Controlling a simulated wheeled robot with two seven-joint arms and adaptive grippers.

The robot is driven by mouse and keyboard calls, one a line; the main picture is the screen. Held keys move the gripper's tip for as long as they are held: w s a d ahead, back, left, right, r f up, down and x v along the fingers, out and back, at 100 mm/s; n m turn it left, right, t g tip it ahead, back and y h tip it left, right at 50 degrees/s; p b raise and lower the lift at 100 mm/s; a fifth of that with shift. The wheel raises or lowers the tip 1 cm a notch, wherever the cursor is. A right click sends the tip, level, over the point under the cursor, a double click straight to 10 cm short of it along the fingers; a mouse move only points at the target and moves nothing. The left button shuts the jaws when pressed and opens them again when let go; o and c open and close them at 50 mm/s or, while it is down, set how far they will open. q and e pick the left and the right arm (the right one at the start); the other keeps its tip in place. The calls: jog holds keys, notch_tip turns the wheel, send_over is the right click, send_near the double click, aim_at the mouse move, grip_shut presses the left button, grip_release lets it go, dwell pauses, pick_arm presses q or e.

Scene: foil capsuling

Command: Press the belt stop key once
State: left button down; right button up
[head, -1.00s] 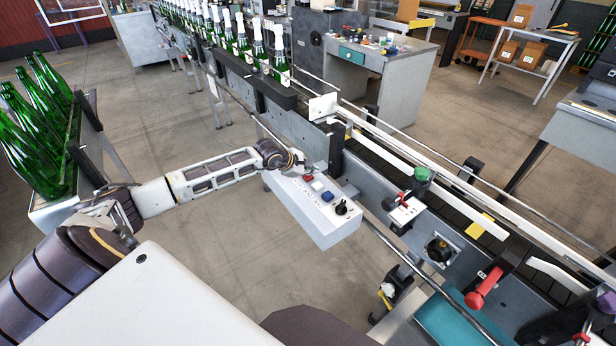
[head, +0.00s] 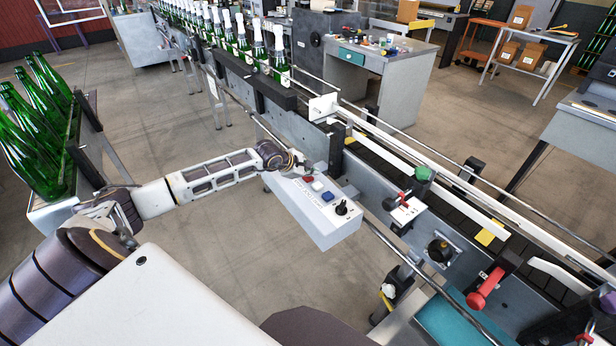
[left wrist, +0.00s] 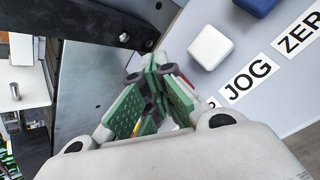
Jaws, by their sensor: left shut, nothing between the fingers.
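The control box (head: 320,228) beside the conveyor has a red key (head: 308,179), a white key (head: 317,186), a blue key (head: 327,196) and a black knob (head: 341,208) in a row. My left gripper (head: 300,168) is shut and empty at the red-key end of the box. In the left wrist view its green-padded fingers (left wrist: 153,75) are together. They hide most of the red key and its label there; the white key (left wrist: 210,47) is clear beside them, by the JOG label. I cannot tell whether the fingertips touch the red key. My right gripper is not in view.
The conveyor (head: 300,125) runs along the box's far side, with green bottles (head: 278,50) on it at the back. A rail passes close to the box. A rack of green bottles (head: 40,130) stands at left. Open floor (head: 210,255) lies in front of the box.

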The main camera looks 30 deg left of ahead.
aim_at(310, 178)
pick_arm(q)
jog(key=shift+r, duration=0.1)
jog(key=shift+r+p, duration=0.35)
jog(key=shift+r, duration=0.5)
jog(key=shift+r+p, duration=0.95)
jog(key=shift+r, duration=1.55)
